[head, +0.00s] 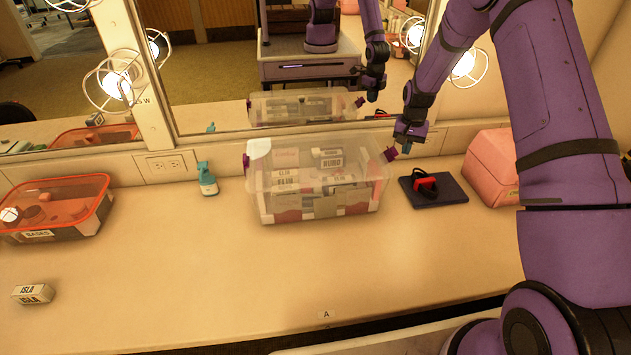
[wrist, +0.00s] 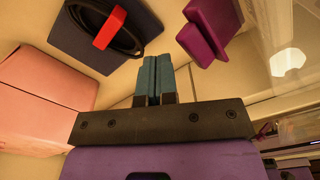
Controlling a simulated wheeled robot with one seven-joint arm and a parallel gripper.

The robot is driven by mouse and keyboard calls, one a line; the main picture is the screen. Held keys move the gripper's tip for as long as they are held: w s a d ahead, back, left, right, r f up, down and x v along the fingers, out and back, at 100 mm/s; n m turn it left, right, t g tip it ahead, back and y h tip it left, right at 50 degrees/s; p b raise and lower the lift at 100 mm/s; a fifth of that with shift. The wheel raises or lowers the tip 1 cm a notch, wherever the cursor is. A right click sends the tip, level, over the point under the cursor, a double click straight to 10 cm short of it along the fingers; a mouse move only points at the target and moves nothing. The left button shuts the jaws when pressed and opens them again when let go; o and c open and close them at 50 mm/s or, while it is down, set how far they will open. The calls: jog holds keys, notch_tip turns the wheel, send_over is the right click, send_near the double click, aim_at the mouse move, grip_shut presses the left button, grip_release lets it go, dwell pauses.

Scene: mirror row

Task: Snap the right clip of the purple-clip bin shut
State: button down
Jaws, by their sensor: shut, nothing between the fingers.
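The clear purple-clip bin (head: 318,207) stands on the counter against the mirror, lid on, with labelled packets inside. Its right clip (head: 391,154) is a small purple flap at the upper right end, which appears to stick out from the wall. In the wrist view the clip (wrist: 208,28) is ahead and to the right of the fingers, with a visible gap between. The left clip shows only as a small purple edge (head: 246,161).
A teal bottle (head: 207,180) and an orange-rimmed bin (head: 104,200) stand left. The counter front is mostly clear.

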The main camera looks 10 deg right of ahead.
aim_at(381, 150)
jog(key=shift+a, duration=0.35)
jog(key=shift+a+r, duration=0.3)
jog(key=shift+a, duration=1)
jog(key=shift+a+r, duration=0.3)
jog(key=shift+a, duration=1.05)
jog(key=shift+a+r, duration=0.3)
jog(key=shift+a, duration=1)
jog(key=shift+s, duration=0.1)
jog(key=shift+r, duration=0.1)
jog(key=shift+d+r, duration=0.2)
jog(key=shift+r, duration=0.75)
jog(key=shift+d+r, duration=0.15)
jog(key=shift+r, duration=0.8)
jog(key=shift+d+r, duration=0.2)
jog(key=shift+r, duration=0.75)
